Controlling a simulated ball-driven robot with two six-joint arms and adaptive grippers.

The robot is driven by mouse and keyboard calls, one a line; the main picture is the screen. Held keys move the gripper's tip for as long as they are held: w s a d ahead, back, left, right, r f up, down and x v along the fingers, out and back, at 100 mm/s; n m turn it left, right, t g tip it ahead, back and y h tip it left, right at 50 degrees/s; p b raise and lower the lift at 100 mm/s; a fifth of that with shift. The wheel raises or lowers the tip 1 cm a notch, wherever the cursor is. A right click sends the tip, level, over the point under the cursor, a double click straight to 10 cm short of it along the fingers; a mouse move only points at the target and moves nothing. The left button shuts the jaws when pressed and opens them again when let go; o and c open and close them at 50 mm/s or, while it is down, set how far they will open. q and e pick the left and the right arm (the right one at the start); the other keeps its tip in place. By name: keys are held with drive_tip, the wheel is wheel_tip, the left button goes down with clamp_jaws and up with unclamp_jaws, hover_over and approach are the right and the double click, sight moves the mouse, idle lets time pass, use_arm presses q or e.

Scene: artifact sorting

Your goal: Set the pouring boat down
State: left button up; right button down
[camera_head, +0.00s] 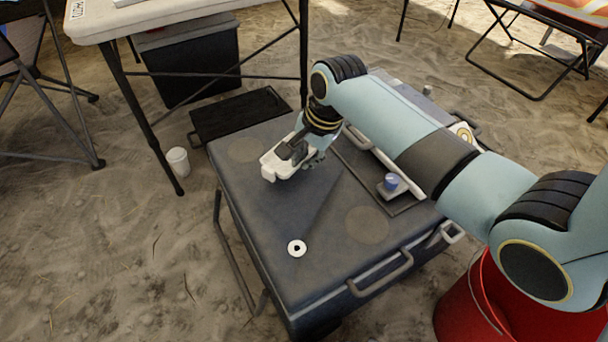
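The pouring boat (272,165) is a small white shape on or just above the left part of the dark blue-grey case top (240,185). My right gripper (291,151) is over the boat, its dark fingers closed on it. The gripper hides part of the boat. I cannot tell if the boat touches the lid. My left gripper is not in view.
A white ring (297,248) lies near the case's front left. A dark tray (395,200) with a blue-topped item (391,182) lies right of the boat. A white cup (178,161) stands on the sand. A red bucket (465,312) is at lower right.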

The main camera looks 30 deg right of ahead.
sight(301, 177)
wheel_tip(301, 177, down, 3)
drive_tip(key=shift+r+b, duration=0.1)
drive_tip(key=shift+b, duration=0.65)
drive_tip(key=shift+f+b, duration=0.3)
drive_tip(key=shift+f, duration=0.25)
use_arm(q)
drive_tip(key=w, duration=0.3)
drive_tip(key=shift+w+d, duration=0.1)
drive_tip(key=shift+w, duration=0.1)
use_arm(e)
drive_tip(key=shift+f, duration=0.15)
drive_tip(key=c, duration=1.8)
unclamp_jaws()
drive_tip(key=shift+o, duration=0.2)
